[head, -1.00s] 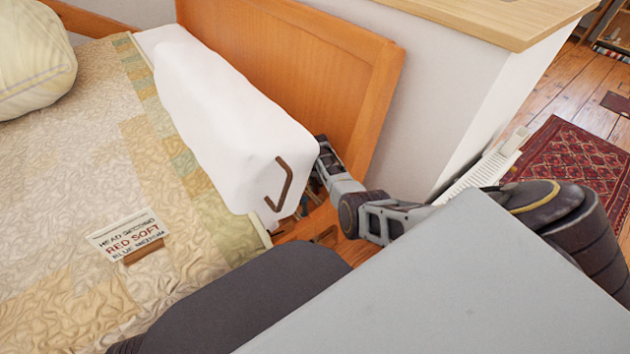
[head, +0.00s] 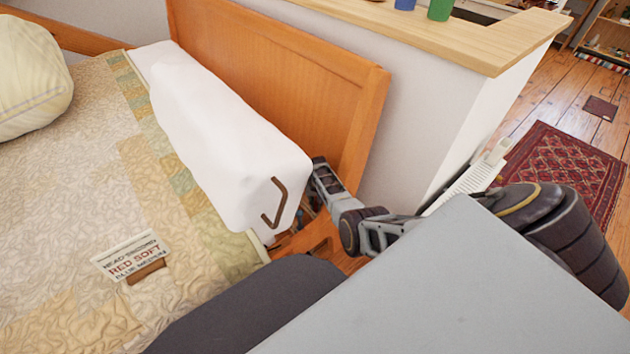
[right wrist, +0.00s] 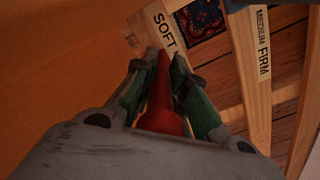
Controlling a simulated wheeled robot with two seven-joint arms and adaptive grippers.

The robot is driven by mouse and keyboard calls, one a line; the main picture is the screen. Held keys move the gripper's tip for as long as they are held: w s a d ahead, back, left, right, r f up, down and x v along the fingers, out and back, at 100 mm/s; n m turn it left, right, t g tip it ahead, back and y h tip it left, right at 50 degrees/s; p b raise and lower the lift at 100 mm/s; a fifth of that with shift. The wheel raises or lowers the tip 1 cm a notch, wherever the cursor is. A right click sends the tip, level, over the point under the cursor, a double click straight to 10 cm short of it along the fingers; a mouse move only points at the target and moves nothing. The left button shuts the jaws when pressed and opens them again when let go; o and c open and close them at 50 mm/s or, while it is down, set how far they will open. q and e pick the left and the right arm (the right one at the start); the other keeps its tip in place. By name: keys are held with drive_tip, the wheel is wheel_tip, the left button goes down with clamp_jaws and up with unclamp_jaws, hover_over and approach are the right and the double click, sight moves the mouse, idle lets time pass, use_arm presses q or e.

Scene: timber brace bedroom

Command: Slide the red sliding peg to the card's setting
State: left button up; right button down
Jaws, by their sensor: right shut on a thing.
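The red sliding peg (right wrist: 163,95) is between the fingers of my right gripper (right wrist: 168,72), which is shut on it. The peg's tip points towards the word SOFT on a wooden slat (right wrist: 148,30) in the right wrist view. A second slat (right wrist: 263,60) reads MEDIUM and FIRM. In the head view my right gripper (head: 312,203) reaches down beside the white bolster; its fingertips and the peg are hard to make out there. The setting card (head: 131,258) lies on the bed and reads RED SOFT in red, with BLUE MEDIUM below. My left gripper is not in view.
The white bolster (head: 220,135) with a brown handle lies along the orange wooden board (head: 290,70), close to my right gripper. A quilt (head: 70,180) covers the bed. A low wall with a wooden top (head: 440,35) stands behind; a red rug (head: 560,175) lies beyond.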

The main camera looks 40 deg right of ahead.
drive_tip(key=c, duration=1.4)
unclamp_jaws()
drive_tip(key=shift+o, duration=0.2)
drive_tip(key=shift+r, duration=0.1)
drive_tip(key=shift+r, duration=5.9)
